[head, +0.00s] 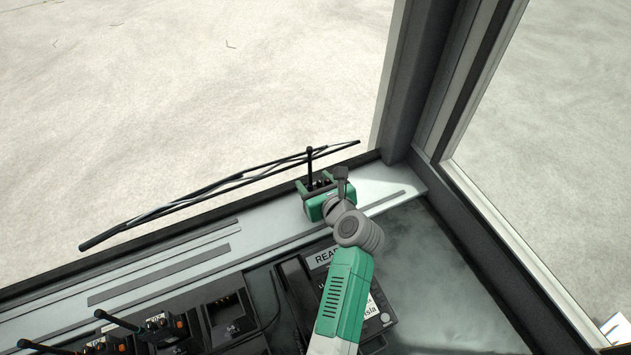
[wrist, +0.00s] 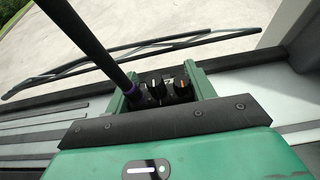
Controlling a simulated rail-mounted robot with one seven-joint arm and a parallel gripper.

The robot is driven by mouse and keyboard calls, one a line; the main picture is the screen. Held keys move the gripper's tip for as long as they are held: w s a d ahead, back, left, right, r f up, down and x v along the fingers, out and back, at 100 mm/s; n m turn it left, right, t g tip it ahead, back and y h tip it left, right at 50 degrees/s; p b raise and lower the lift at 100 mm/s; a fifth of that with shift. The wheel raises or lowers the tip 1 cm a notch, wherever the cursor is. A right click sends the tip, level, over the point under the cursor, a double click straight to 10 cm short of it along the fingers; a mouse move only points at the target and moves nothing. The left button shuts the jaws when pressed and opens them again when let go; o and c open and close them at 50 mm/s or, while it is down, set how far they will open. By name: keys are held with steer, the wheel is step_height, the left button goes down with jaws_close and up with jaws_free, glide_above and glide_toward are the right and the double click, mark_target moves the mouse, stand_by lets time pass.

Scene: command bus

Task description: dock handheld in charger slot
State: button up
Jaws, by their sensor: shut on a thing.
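My gripper (head: 316,188) is over the light window ledge, near the window's corner post. It is shut on a dark handheld (head: 321,182), whose black antenna points up. In the wrist view the handheld's top (wrist: 165,88) shows two knobs and a thick antenna with a purple band, between the green fingers of my gripper (wrist: 163,92). The handheld's lower body is hidden. The charger (head: 212,342) is at the bottom of the head view. One of its slots (head: 229,312) looks empty. Other handhelds (head: 158,326) stand in slots to its left.
A black desk telephone (head: 300,290) sits right of the charger, under my arm. Wipers (head: 215,192) lie outside the windscreen. The dark desk right of my arm (head: 440,270) is mostly clear.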

steer(key=o, duration=1.4)
steer(key=shift+f, duration=0.1)
steer(key=shift+o, duration=0.2)
steer(key=shift+f+b, duration=0.2)
steer(key=shift+b, duration=0.25)
steer(key=r+v, duration=0.1)
steer(key=v, duration=0.7)
steer(key=shift+w, duration=0.3)
steer(key=shift+a+r, duration=0.1)
